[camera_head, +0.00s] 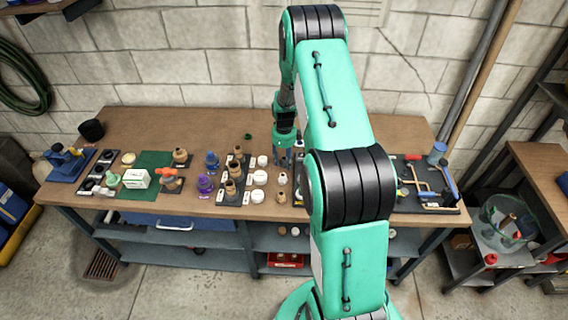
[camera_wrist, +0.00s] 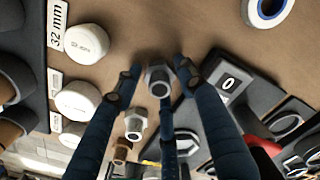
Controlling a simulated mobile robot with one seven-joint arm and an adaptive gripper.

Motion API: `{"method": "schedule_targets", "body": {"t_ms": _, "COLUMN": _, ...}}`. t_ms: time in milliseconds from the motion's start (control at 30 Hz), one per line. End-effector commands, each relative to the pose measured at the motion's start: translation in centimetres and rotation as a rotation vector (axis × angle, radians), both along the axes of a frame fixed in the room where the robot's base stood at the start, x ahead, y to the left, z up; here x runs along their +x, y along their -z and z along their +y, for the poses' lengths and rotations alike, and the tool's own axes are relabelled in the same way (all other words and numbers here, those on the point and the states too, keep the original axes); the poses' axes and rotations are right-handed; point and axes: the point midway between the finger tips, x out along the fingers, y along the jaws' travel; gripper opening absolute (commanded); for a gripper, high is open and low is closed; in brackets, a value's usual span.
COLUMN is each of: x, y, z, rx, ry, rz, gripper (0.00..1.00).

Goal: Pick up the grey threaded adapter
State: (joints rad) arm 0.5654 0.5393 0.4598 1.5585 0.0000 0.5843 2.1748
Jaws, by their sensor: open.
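In the wrist view a grey threaded adapter (camera_wrist: 159,83) with a hexagonal collar and a round bore stands on the brown bench top. My gripper (camera_wrist: 155,70) is open, its dark blue fingers reaching down around the adapter. The fingertips lie on either side of it; contact cannot be made out. A second, paler grey fitting (camera_wrist: 136,124) stands nearer the lower edge of the picture, with a copper-coloured fitting (camera_wrist: 120,152) beyond it. In the head view my gripper (camera_head: 283,160) is low over the bench, and the adapter cannot be told apart there.
White caps (camera_wrist: 87,44) with size labels stand to the left in the wrist view. A dark tray (camera_wrist: 252,84) with a "0" label lies close on the right. The workbench (camera_head: 150,120) holds many fittings and tools; its back strip is mostly clear.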

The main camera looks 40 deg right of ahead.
Motion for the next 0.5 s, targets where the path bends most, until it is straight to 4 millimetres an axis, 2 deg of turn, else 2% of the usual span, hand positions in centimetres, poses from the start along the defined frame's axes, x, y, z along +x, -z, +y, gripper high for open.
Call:
{"method": "schedule_targets", "body": {"t_ms": 433, "x": 0.02, "y": -0.06, "z": 0.0, "rx": 0.0, "ry": 0.0, "rz": 0.0, "gripper": 0.4}}
{"method": "schedule_targets", "body": {"t_ms": 467, "x": 0.02, "y": -0.06, "z": 0.0, "rx": 0.0, "ry": 0.0, "rz": 0.0, "gripper": 0.38}}
{"method": "schedule_targets", "body": {"t_ms": 500, "x": 0.01, "y": -0.05, "z": -0.01, "rx": 0.0, "ry": 0.0, "rz": 0.0, "gripper": 0.3}}
